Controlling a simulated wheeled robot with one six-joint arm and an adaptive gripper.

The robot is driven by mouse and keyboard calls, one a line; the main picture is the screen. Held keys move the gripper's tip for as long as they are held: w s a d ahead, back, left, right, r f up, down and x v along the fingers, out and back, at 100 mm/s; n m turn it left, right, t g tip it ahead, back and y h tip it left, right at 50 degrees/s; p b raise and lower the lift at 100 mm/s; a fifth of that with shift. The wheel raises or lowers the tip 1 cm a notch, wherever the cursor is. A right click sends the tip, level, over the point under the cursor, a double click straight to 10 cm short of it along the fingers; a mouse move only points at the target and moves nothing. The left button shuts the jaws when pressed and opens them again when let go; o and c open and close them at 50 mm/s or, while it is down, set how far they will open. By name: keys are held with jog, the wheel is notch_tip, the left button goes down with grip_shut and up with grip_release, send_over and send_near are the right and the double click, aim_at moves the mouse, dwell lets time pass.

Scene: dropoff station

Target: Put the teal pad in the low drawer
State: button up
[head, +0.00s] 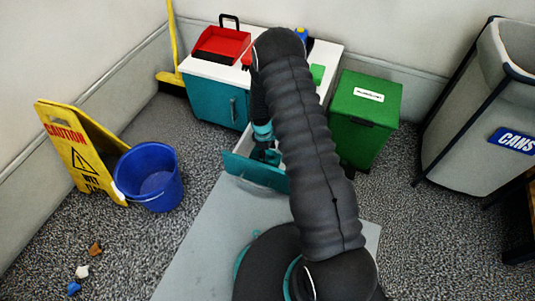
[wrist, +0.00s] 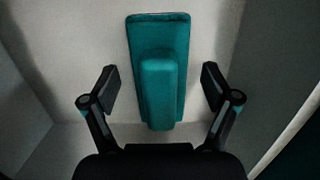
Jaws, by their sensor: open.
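In the wrist view the teal pad (wrist: 160,84) lies on the pale floor of the low drawer, with a raised block on its flat base. My gripper (wrist: 160,85) is open, one finger on each side of the pad's near part, with gaps between the fingers and the pad. In the head view the low drawer (head: 243,171) is pulled out of the teal cabinet (head: 211,100). My gripper (head: 268,152) points down into it. The pad is hidden there by my arm and the drawer front.
A green bin (head: 365,113) is right of the cabinet. A blue bucket (head: 150,176) and a yellow caution sign (head: 77,150) stand at left. A bin marked CANS (head: 478,105) is at far right.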

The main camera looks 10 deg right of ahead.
jog(key=r, duration=0.4)
jog(key=r+p, duration=0.1)
jog(key=r, duration=0.3)
jog(key=w+a+r, duration=0.1)
jog(key=r, duration=0.3)
jog(key=shift+a, duration=0.1)
jog(key=s+r+m+t, duration=0.1)
jog(key=s+r+m, duration=0.15)
jog(key=r, duration=0.65)
jog(key=s+r+m+t, duration=0.1)
jog(key=s+r, duration=0.2)
jog(key=r, duration=0.7)
jog(key=s+r+m+t, duration=0.1)
jog(key=s+r+m, duration=0.15)
jog(key=r, duration=0.65)
jog(key=s+r+m+t, duration=0.1)
jog(key=s+r, duration=0.3)
jog(key=s, duration=0.3)
jog(key=s+r+m+t, duration=0.1)
jog(key=s+r, duration=0.3)
jog(key=s, duration=0.4)
jog(key=s+r+m+t+y, duration=0.1)
jog(key=s+r, duration=0.3)
jog(key=s, duration=0.4)
jog(key=shift+s+d+m, duration=0.15)
jog(key=shift+d+m, duration=0.15)
jog(key=shift+m, duration=0.6)
jog(key=shift+r, duration=0.1)
